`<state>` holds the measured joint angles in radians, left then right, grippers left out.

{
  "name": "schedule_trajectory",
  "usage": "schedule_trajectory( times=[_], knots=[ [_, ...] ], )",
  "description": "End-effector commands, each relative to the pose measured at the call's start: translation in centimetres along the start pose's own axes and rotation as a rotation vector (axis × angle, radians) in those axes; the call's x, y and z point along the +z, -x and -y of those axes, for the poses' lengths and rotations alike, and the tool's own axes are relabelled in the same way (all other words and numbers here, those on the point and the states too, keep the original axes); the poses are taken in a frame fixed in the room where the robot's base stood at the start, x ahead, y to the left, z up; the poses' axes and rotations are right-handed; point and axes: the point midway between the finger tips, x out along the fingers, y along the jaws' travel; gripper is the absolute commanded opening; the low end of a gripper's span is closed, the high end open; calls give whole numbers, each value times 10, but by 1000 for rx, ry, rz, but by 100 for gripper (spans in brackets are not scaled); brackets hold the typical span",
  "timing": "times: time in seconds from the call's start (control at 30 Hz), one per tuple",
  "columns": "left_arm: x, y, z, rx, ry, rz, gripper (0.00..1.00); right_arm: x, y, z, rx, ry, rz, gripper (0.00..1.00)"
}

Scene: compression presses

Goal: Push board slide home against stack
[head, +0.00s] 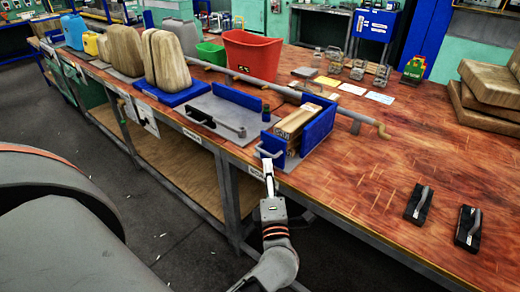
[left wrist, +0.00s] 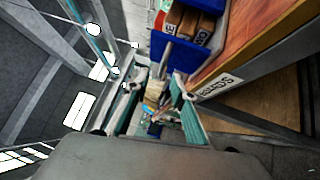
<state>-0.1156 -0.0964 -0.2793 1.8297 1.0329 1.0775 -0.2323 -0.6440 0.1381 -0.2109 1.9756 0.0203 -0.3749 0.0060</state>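The blue board slide (head: 274,143), with a pale grey handle (head: 263,152) on its near face, stands at the table's front edge. The stack (head: 298,120) of brown boards sits between it and a longer blue wall (head: 320,128); whether slide and stack touch is unclear. My left gripper (head: 268,168) is just in front of the handle. The left wrist view shows the slide (left wrist: 173,52) and the labelled stack ends (left wrist: 190,24) ahead. There the fingers (left wrist: 158,86) are apart with nothing clearly between them. My right gripper is out of view.
A grey plate with a blue wall (head: 238,98) lies to the left, and a long metal rod (head: 290,92) runs behind. A red bin (head: 251,55) stands farther back. Two black-based handles (head: 418,203) lie at right. The table's middle right is mostly clear.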

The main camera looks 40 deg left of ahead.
Motion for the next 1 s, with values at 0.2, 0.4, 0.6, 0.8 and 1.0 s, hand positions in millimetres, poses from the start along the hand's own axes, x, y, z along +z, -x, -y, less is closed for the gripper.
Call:
schedule_trajectory(
  times=[0.2, 0.4, 0.6, 0.8, 1.0],
  knots=[
    [-4, -14, 3, -24, 44, -37, 25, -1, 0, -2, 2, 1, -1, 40],
    [-4, -44, 3, -22, 41, -35, 25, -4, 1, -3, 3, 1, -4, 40],
    [-5, -70, 5, -23, 39, -33, 25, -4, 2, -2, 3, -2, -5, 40],
    [-6, -80, 6, -25, 39, -33, 25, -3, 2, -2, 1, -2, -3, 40],
    [-6, -80, 6, -25, 39, -33, 25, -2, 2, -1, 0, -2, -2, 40]
  ],
)
